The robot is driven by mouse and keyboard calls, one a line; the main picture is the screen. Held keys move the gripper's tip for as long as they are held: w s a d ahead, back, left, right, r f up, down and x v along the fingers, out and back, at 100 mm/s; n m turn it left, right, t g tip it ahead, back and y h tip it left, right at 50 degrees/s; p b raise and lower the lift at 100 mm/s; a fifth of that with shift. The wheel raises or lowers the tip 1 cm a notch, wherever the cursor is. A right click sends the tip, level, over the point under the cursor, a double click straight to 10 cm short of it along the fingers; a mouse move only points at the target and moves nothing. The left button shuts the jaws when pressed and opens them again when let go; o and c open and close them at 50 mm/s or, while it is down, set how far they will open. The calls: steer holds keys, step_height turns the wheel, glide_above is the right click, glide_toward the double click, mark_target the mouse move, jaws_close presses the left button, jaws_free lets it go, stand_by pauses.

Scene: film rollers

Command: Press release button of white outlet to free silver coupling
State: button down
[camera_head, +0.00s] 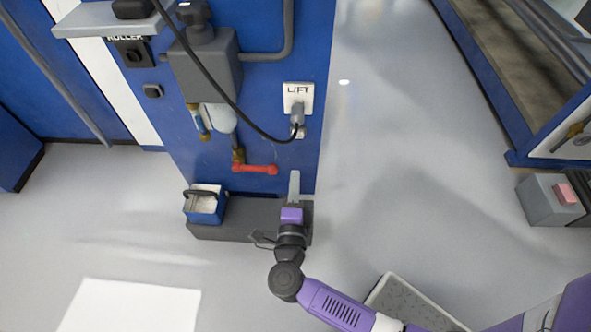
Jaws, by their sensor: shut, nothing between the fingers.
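The white outlet (293,92), labelled LIFT, is mounted on the blue panel. A silver-grey coupling (297,114) is seated in its lower half, with a black hose running from it to the upper left. A small light tab (301,132) shows just below the coupling; I cannot tell for sure whether it is the release button. My gripper (294,178) is shut and empty, pointing up the picture. It is below the outlet, in front of the lower panel, apart from the coupling.
A red-handled valve (256,169) juts out left of my gripper. A blue bin (205,203) stands on a dark grey plinth (245,231) at the panel's foot. Open floor lies right of the panel.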

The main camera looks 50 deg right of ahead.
steer(key=b+x, duration=0.2)
steer(key=x, duration=0.9)
steer(key=shift+w+d, duration=0.2)
steer(key=shift+w, duration=0.05)
steer(key=shift+w+d, duration=0.2)
steer(key=shift+d, duration=0.15)
steer(key=shift+x, duration=1.05)
steer(key=shift+r, duration=0.15)
steer(key=shift+s, duration=0.1)
steer(key=p, duration=0.2)
glide_toward(299, 135)
steer(key=shift+w+f, duration=0.25)
steer(key=shift+f, duration=0.05)
steer(key=shift+a, duration=0.1)
